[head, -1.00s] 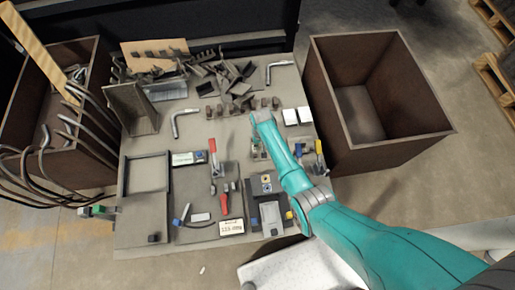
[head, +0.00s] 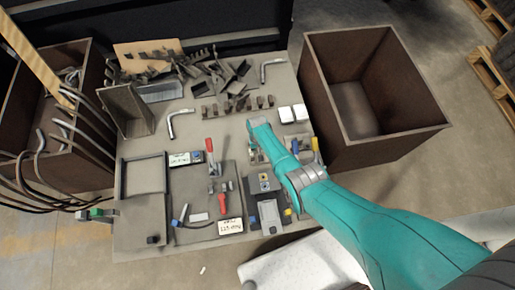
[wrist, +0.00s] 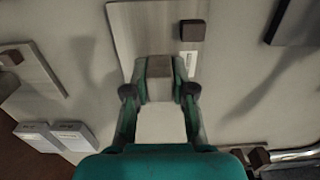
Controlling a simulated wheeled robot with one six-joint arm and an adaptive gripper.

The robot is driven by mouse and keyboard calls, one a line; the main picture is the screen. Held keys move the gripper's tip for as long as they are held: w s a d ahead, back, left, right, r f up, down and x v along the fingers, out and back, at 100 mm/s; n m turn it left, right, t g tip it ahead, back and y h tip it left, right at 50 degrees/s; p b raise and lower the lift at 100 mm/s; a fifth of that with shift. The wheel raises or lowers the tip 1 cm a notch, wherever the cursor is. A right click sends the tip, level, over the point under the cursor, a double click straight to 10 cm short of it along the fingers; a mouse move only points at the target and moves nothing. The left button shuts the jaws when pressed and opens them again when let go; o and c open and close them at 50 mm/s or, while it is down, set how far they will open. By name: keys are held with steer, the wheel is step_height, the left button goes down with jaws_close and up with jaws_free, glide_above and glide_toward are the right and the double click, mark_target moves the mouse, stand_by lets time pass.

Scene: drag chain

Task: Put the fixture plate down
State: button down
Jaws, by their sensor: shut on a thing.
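My gripper (wrist: 160,88) shows in the wrist view with its two fingers closed on a small brown block. This block sits at the near edge of a pale grey plate (wrist: 145,25), which I take as the fixture plate. A second dark block (wrist: 192,30) and a pale strip lie on the plate. In the head view my gripper (head: 255,152) is low over the right part of the workbench, largely hidden by my teal arm. The plate is mostly hidden there. I cannot tell whether its underside touches the bench.
The workbench (head: 190,135) carries a red-handled clamp (head: 211,160), white boxes (head: 293,113), a row of small dark blocks and a pile of dark brackets (head: 225,75). A brown open bin (head: 400,140) stands right of the bench. Another bin with cables stands left.

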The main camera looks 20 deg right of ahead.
steer(key=shift+f, duration=0.1)
steer(key=c, duration=1)
jaws_free()
steer(key=shift+o, duration=0.2)
step_height(320, 180, up, 12)
